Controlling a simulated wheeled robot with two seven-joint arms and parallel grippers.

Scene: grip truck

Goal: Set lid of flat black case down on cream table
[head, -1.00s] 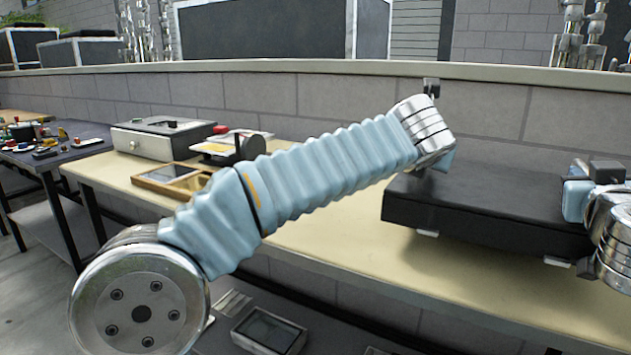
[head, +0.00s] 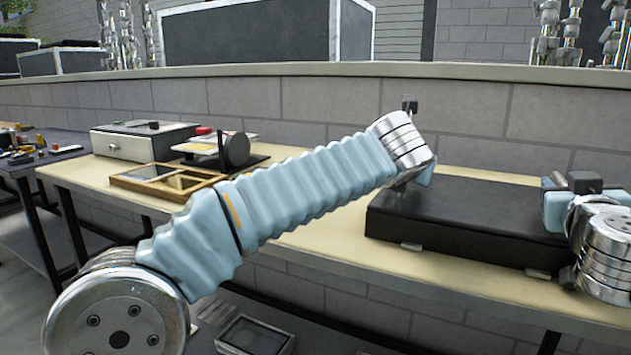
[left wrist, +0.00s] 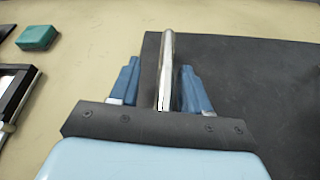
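The flat black lid (head: 465,210) lies level over the cream table (head: 330,245) at the right of the head view. I cannot tell whether its underside touches the table. It also fills the right of the left wrist view (left wrist: 255,85). My left gripper (left wrist: 160,65) is over the lid's left end, its blue fingers apart on either side of a silver bar (left wrist: 167,70), with gaps showing. In the head view my own left wrist mostly hides it. My right gripper (head: 557,200) is at the lid's right end; how far its fingers are open is unclear.
A grey box (head: 125,148), a wooden-framed tray (head: 150,180) and a black stand (head: 236,150) are on the table's left part. A green block (left wrist: 38,35) shows left of the lid. A block wall (head: 330,100) runs behind. Bare table lies between tray and lid.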

